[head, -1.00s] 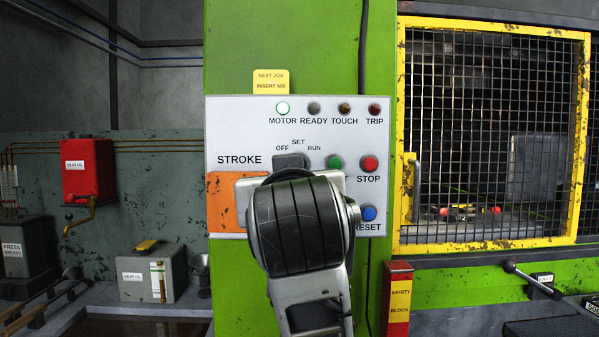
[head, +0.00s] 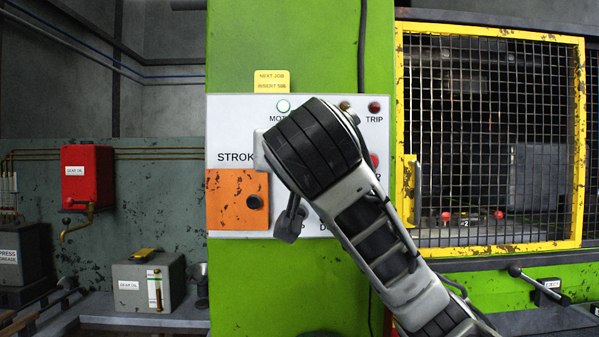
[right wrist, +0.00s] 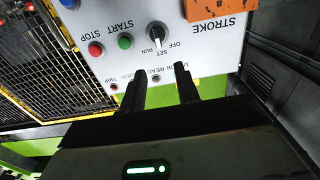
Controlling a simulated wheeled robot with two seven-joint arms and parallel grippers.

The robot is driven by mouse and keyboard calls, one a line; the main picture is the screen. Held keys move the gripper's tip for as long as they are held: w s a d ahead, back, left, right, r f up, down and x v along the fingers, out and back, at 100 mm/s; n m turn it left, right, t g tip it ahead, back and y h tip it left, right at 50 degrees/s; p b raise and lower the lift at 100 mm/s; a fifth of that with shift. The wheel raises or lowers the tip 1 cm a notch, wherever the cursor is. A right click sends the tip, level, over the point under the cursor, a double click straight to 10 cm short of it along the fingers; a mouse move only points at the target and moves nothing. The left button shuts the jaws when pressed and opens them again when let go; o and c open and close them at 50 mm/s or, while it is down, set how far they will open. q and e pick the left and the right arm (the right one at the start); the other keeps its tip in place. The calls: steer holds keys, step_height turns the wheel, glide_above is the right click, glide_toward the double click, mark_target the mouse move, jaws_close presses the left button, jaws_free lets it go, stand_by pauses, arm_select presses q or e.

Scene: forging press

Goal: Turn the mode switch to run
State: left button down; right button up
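The mode switch (right wrist: 157,33) is a dark round knob with a pale pointer mark on the white control panel (right wrist: 218,45), seen upside down in the right wrist view. OFF, SET and RUN are printed beside it. I cannot tell exactly which label the pointer faces. My right gripper (right wrist: 162,68) is open and empty. Its two dark fingers reach toward the panel, apart from the knob in the picture. In the head view my right arm crosses the panel (head: 232,130) and hides the switch. My left gripper is not in view.
An orange plate (head: 228,190) with a black knob is on the panel's left. START (right wrist: 125,41) and STOP (right wrist: 96,49) buttons sit near the switch. A yellow mesh guard (head: 580,120) stands to the right. A red oil box (head: 88,170) hangs at the left.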

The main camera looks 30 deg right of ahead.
steer(key=p+x, duration=0.3)
steer(key=x, duration=0.7)
steer(key=shift+w+d, duration=0.25)
steer(key=shift+d, duration=0.1)
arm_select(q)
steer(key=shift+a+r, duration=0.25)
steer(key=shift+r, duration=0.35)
arm_select(e)
jaws_close()
